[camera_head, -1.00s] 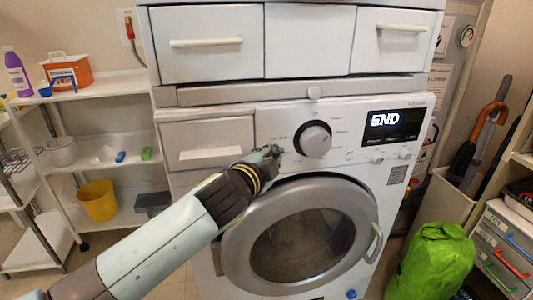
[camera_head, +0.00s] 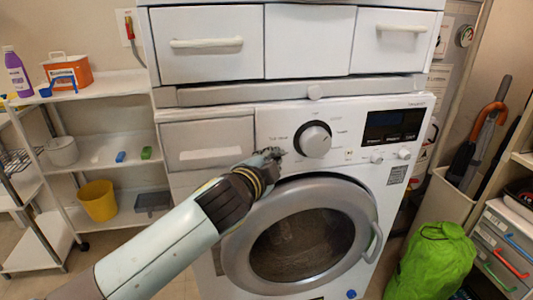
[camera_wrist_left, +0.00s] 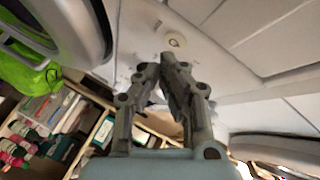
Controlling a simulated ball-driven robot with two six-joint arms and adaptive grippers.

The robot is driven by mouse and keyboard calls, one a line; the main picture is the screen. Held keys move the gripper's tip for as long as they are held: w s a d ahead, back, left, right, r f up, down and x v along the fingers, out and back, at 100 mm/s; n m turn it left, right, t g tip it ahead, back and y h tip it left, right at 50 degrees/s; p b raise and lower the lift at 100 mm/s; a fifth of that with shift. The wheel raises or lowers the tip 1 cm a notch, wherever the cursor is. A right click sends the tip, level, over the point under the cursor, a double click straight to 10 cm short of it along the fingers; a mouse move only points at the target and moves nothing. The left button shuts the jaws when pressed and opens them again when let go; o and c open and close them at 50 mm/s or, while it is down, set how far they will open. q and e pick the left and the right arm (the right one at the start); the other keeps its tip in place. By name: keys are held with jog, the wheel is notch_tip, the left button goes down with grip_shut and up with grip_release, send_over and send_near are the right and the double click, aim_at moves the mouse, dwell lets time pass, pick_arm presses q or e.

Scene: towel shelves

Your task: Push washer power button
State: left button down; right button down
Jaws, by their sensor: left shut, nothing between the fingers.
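The white washer (camera_head: 265,125) stands in the middle of the head view, with a large round dial (camera_head: 314,140) and a dark display (camera_head: 393,125) on its panel. My left gripper (camera_head: 276,152) reaches in from the left, its fingertips at the panel just left of and below the dial. In the left wrist view a small round button (camera_wrist_left: 174,41) with a dark mark sits just beyond the fingertips (camera_wrist_left: 161,66). The fingers are together and hold nothing. I cannot tell whether they touch the button. My right gripper is not in view.
The round washer door (camera_head: 236,262) is shut below the panel. White drawers (camera_head: 212,45) are above. Shelves (camera_head: 115,82) with a yellow bucket (camera_head: 97,201) stand at left.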

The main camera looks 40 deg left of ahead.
pick_arm(q)
jog(key=s+d, duration=0.4)
jog(key=shift+d, duration=0.25)
dwell(0.3)
jog(key=s+f+n+g+h, duration=0.1)
jog(key=s+f+g, duration=0.2)
jog(key=s+f, duration=0.75)
jog(key=s+f+n+g+h, duration=0.1)
jog(key=s+f+g, duration=0.25)
jog(key=f, duration=1.45)
jog(key=s+a+f+n+g, duration=0.1)
jog(key=s+f, duration=0.4)
jog(key=s, duration=0.5)
jog(key=s+a+f+n+g, duration=0.1)
jog(key=s+f+n+g, duration=0.2)
jog(key=s+f, duration=0.3)
jog(key=s+a+f+n+g+h, duration=0.1)
jog(key=s+f+n+g, duration=0.2)
jog(key=s, duration=1.2)
notch_tip(320, 180, down, 4)
jog(key=shift+s+r+g, duration=0.25)
jog(key=shift+s+g, duration=0.1)
jog(key=shift+g, duration=0.1)
